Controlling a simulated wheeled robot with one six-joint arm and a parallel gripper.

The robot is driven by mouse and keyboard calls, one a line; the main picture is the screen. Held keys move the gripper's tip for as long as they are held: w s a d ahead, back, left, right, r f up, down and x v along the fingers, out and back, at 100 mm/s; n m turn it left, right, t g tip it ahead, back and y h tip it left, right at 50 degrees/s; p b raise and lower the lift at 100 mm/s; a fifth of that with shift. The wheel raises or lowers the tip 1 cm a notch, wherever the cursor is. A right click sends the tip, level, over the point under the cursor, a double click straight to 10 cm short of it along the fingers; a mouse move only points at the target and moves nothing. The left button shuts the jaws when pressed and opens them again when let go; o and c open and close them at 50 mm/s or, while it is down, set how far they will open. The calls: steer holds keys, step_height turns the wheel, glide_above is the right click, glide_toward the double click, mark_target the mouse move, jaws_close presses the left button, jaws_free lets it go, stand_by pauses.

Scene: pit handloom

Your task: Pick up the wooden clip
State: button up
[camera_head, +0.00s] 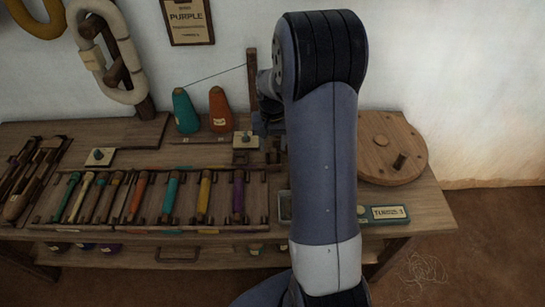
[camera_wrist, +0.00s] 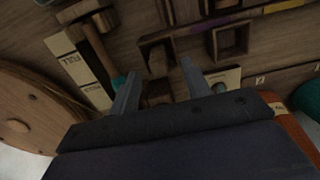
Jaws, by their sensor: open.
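My gripper (camera_wrist: 160,70) is open in the wrist view, with its two grey fingers apart over the wooden table. A small brown wooden piece (camera_wrist: 157,90) lies between the fingers and may be the wooden clip; its shape is partly dark and cut off by the gripper body. It does not look gripped, and I cannot tell whether a finger touches it. A teal bit shows beside the left finger. In the head view my arm hides most of the gripper and the spot below it, and I cannot make out the clip there.
A round wooden disc (camera_head: 392,146) stands at the right. Teal (camera_head: 186,111) and orange (camera_head: 220,110) cones stand near a thin post (camera_head: 252,80). A rack of coloured bobbins (camera_head: 150,229) fills the front left.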

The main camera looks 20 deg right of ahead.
mark_target(273, 150)
step_height(273, 150, down, 4)
steer(key=shift+d, duration=0.1)
steer(key=shift+c, duration=0.5)
jaws_close()
